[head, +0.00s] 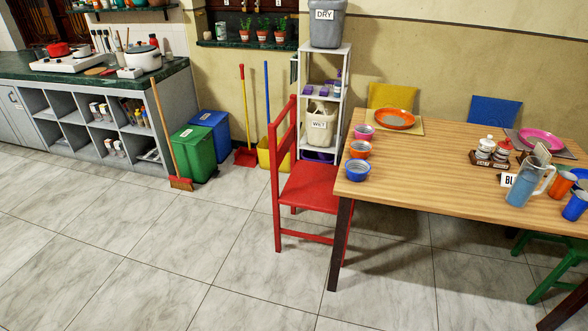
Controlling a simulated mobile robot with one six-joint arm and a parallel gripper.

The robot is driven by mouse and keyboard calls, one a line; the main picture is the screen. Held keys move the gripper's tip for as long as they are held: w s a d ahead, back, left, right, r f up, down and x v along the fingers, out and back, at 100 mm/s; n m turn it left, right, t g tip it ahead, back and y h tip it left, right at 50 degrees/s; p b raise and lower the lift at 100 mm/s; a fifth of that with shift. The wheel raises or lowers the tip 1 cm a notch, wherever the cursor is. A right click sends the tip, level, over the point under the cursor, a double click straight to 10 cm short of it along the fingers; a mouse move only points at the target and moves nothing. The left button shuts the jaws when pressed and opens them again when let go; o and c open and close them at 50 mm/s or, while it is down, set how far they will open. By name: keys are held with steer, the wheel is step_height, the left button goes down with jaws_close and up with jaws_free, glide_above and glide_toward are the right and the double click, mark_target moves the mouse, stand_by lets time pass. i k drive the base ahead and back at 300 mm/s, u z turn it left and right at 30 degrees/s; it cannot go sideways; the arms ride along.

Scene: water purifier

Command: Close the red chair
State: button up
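The red chair (308,187) stands upright at the left end of the wooden dining table (440,185) in the head view. Its backrest (285,146) is on the left, and its seat faces the table. The seat's right edge reaches close to the table's end and front left leg (341,243). I cannot tell whether the seat goes under the tabletop. My gripper is not in view.
The tiled floor (150,255) left of and in front of the chair is clear. A green stool (558,248) stands at right.

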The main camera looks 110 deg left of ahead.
mark_target(310, 185)
steer(key=z, duration=0.15)
steer(key=k, duration=2.9)
steer(key=u, duration=1.85)
